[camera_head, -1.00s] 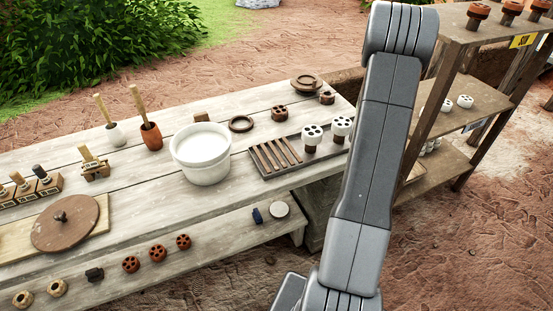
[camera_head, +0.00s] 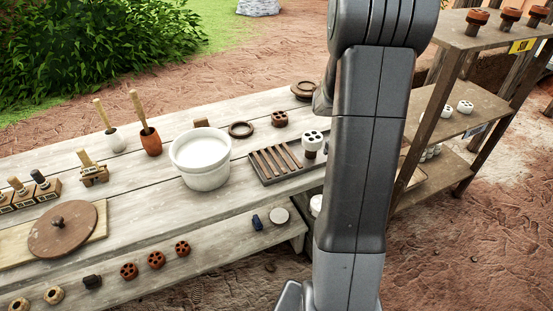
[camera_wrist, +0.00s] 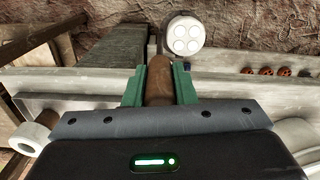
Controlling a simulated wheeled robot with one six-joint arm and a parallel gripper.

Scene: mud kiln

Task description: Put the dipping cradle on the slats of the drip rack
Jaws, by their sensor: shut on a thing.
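In the wrist view, the green fingers of my gripper (camera_wrist: 158,88) are shut on a brown rounded handle (camera_wrist: 158,72), which I take to be the dipping cradle's. A white disc with four round marks (camera_wrist: 184,35) shows just beyond it; I cannot tell whether the two are joined. In the head view, my arm hides the gripper and handle. The drip rack (camera_head: 262,171), a dark tray with brown slats, lies near the table's right end. A white holed piece on a brown stem (camera_head: 312,141) stands on its right part. My arm hides the rack's right end.
A white bucket of pale liquid (camera_head: 200,178) stands just left of the rack. A brown ring (camera_head: 241,129) and a brown holed piece (camera_head: 279,118) lie behind it. Wooden shelves (camera_head: 455,125) stand at right. Several small pieces lie on the lower shelf (camera_head: 215,262).

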